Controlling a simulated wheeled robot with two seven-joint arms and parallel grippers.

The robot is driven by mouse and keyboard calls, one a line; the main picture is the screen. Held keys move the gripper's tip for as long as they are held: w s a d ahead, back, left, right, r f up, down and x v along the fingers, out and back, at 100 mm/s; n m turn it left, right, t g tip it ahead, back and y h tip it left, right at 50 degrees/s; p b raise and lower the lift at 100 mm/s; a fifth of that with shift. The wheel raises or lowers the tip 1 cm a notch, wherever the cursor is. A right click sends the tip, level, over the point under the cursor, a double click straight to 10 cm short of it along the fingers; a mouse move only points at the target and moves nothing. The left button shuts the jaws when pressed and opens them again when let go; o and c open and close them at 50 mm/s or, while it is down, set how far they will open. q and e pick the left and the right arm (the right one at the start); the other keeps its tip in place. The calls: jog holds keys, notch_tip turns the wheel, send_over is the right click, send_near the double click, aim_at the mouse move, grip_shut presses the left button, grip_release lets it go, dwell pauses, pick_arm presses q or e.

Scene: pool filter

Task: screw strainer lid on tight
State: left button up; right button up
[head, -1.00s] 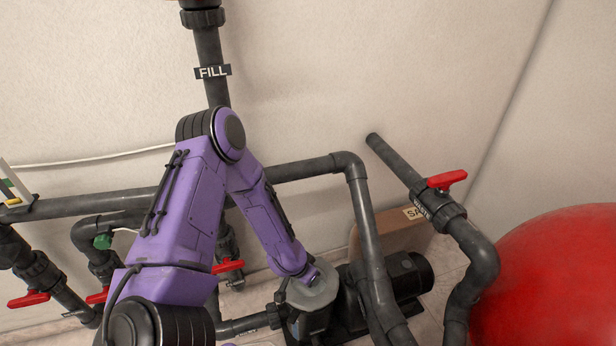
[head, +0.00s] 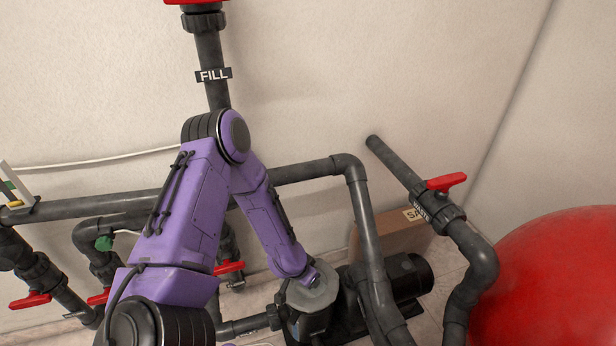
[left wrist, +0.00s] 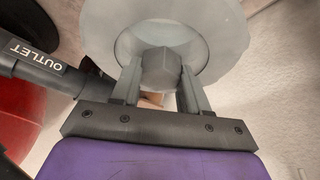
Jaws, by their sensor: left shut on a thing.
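The strainer lid (head: 320,296) is a round, grey, partly see-through cap on top of the pump's strainer housing (head: 308,326). My left gripper (head: 312,280) reaches down onto the lid from above. In the left wrist view my left gripper (left wrist: 160,82) has one finger on each side of the lid's grey angular knob (left wrist: 160,65) and is shut on it. The lid's pale disc (left wrist: 225,30) spreads out behind the knob. My forearm and hand hide part of the lid in the head view. How tightly the lid sits cannot be seen. My right gripper is not in view.
A dark vertical pipe (head: 362,225) stands just right of the lid, by the black pump motor (head: 405,278). A valve with a red handle (head: 446,182) and a large red tank (head: 560,280) are further right. More pipes and red-handled valves (head: 30,300) lie left.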

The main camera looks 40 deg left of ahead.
pick_arm(q)
jog(key=shift+f+b, duration=1.15)
jog(key=shift+f, duration=0.4)
